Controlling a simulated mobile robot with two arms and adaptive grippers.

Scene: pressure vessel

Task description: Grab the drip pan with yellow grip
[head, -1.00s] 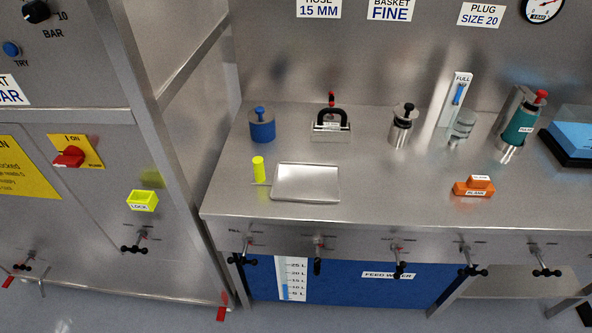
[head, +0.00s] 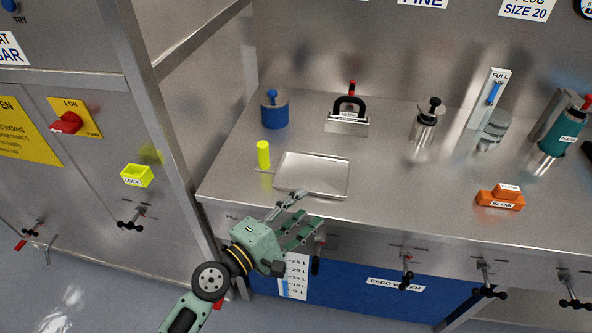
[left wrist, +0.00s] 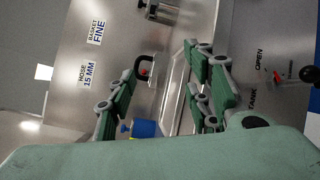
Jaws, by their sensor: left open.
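The drip pan (head: 312,175) is a shallow square metal tray lying flat on the steel bench. Its upright yellow grip (head: 263,155) stands at the pan's left side. My left gripper (head: 304,216) is open and empty in front of the bench edge, near the pan's front edge and apart from the grip. In the left wrist view my left gripper's fingers (left wrist: 160,95) are spread, and part of the pan (left wrist: 177,90) shows between and behind them. My right gripper is not in view.
A blue cylinder (head: 274,112) and a black-handled metal block (head: 347,122) stand behind the pan. Orange blanks (head: 499,198) lie to the right. Valve handles (head: 407,279) stick out below the bench edge.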

